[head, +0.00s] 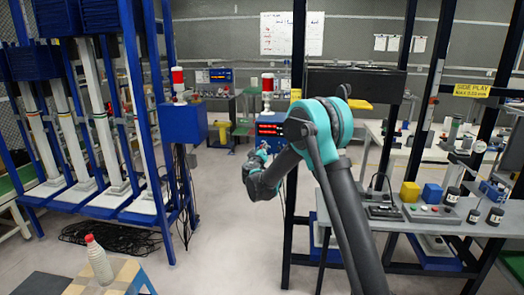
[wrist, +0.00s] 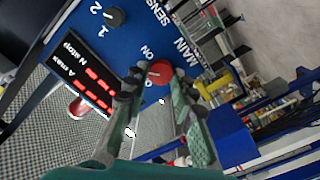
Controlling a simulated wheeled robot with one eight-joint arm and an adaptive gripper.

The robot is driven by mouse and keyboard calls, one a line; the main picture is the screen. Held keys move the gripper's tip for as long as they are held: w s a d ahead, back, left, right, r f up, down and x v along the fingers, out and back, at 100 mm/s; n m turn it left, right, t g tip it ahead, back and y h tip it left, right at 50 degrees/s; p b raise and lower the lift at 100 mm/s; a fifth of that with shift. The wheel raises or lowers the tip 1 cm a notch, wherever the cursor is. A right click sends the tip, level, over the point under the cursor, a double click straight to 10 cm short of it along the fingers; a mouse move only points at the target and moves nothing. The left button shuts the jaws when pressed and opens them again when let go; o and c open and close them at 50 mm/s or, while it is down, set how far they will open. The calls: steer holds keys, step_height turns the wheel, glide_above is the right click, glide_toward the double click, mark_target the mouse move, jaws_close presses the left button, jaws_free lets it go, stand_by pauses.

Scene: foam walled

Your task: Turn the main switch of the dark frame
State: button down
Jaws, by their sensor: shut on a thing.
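The main switch is a red knob (wrist: 160,72) on a blue control box, beside the words MAIN and ON in the wrist view. My gripper (wrist: 157,82) is shut on this knob, one finger on each side. Its turned position is hard to read. In the head view the blue box (head: 268,131) with red digits is on the dark frame (head: 291,190). My gripper (head: 261,152) is small there, at the box's lower edge, and hides the knob.
A black knob (wrist: 115,16) marked 1 and 2 and a red-lit display (wrist: 92,84) share the box face. A blue rack (head: 165,110) with another blue box stands left. A grey table (head: 440,225) with small items is right. A bottle (head: 99,260) stands front left.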

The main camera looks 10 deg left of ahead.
steer(key=shift+f+n, duration=0.15)
steer(key=shift+n, duration=4.85)
steer(key=c, duration=1.3)
jaws_free()
steer(key=s, duration=1.2)
steer(key=shift+a, duration=0.25)
